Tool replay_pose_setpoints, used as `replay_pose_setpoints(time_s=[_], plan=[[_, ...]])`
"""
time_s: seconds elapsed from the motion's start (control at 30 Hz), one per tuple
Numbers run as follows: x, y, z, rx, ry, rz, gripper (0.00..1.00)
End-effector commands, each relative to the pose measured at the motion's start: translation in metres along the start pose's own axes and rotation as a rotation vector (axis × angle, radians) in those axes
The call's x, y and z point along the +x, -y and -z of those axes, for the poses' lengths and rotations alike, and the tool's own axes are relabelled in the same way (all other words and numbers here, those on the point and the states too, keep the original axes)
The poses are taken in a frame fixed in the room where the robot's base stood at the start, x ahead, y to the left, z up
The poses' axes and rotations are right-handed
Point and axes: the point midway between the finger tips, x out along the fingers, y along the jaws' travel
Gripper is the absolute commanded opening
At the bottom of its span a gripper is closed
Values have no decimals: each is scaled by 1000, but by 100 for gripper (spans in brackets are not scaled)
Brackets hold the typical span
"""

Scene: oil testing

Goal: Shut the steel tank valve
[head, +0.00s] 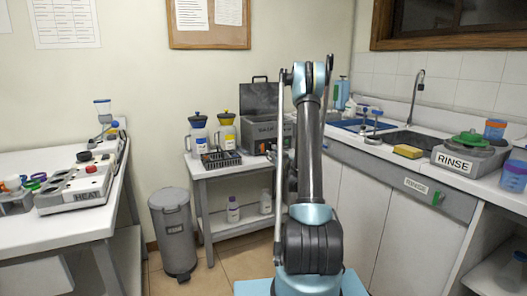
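A grey steel tank (260,131) with its dark lid (259,98) standing open sits on the small table in the middle, against the back wall. Small dark and reddish fittings show low on its front, but they are too small to tell the valve or its position. My own arm rises in front of the tank's right side and hides part of it. My gripper cannot be made out; it is hidden behind the arm or out of the picture.
A black rack (221,159) and two jugs stand left of the tank. A grey bin (174,232) stands on the floor at left. The left bench (62,222) holds a heater. The right counter (372,149) has a sink and a rinse unit (470,156). Floor shows between bin and arm.

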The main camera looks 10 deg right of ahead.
Motion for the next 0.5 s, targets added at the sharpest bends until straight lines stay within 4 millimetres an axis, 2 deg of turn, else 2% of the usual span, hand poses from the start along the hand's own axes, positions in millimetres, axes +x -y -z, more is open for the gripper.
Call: replay_pose_setpoints(time_s=[0.5], plan=[[93,1,0,0,0,2,33]])
